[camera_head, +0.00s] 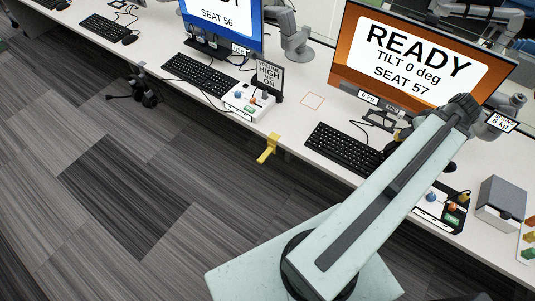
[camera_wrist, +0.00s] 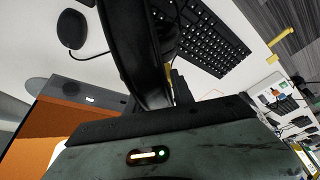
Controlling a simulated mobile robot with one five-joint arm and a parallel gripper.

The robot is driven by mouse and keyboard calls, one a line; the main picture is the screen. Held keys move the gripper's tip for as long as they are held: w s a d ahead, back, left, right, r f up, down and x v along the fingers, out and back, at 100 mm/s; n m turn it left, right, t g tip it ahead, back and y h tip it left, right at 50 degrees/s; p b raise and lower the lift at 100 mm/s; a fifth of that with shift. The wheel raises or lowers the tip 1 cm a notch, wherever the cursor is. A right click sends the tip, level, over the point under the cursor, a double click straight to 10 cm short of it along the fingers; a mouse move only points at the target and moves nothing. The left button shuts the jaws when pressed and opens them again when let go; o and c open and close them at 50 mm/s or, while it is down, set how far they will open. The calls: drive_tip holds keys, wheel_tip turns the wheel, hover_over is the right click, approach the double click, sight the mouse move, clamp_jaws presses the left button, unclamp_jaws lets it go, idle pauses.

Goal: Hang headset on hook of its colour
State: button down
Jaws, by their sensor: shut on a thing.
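A black headset (camera_wrist: 143,45) fills the upper middle of the wrist view, its curved band held at my gripper (camera_wrist: 168,95). My gripper is shut on it; the fingers are mostly hidden by the band and the wrist body. In the head view the gripper end is hidden behind my arm, over the right desk. An empty yellow hook (camera_head: 268,148) sticks out from the desk's front edge, left of my arm; a yellow piece (camera_wrist: 278,39) at the desk edge also shows in the wrist view. Another dark headset (camera_head: 146,93) hangs at the desk edge further left.
The desk (camera_head: 313,83) carries an orange "READY" monitor (camera_head: 425,65), a keyboard (camera_head: 343,148), a control box (camera_head: 440,207) and a grey box (camera_head: 500,202). A blue monitor (camera_head: 222,22) stands further left. The carpet (camera_head: 120,190) in front is clear.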

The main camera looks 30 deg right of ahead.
wheel_tip(320, 180, up, 10)
drive_tip(key=p, duration=1)
drive_tip(key=shift+w+a+f+b, duration=0.1)
drive_tip(key=shift+w+f+b, duration=0.05)
drive_tip(key=shift+f+b, duration=0.15)
drive_tip(key=shift+w+a, duration=0.15)
drive_tip(key=shift+w, duration=0.1)
